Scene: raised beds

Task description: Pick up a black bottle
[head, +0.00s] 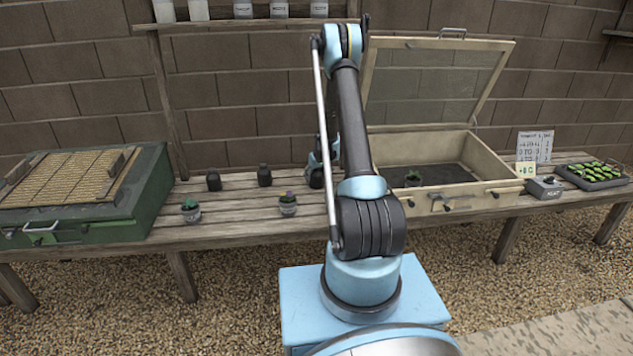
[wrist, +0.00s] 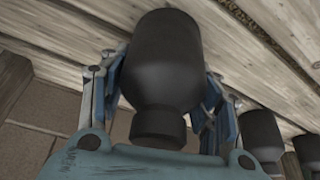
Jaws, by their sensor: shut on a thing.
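A black bottle (wrist: 160,65) is between the two fingers of my gripper (wrist: 162,85) in the wrist view, which appears upside down, with the narrower neck toward the bottom of the picture. The fingers are shut on its sides. In the head view my gripper (head: 322,160) is partly hidden behind my arm, with the held bottle (head: 315,180) just below it. I cannot tell whether its base touches the bench. Two more black bottles stand on the bench to the left, one nearer (head: 264,176) and one farther (head: 213,180). They also show at the right of the wrist view (wrist: 261,135).
The slatted wooden bench (head: 235,222) holds two small potted plants (head: 288,205) in front of the bottles. A green box (head: 110,215) is at the left. An open cold frame (head: 480,192) with a raised lid is right of my arm. A seedling tray (head: 594,178) is farther right.

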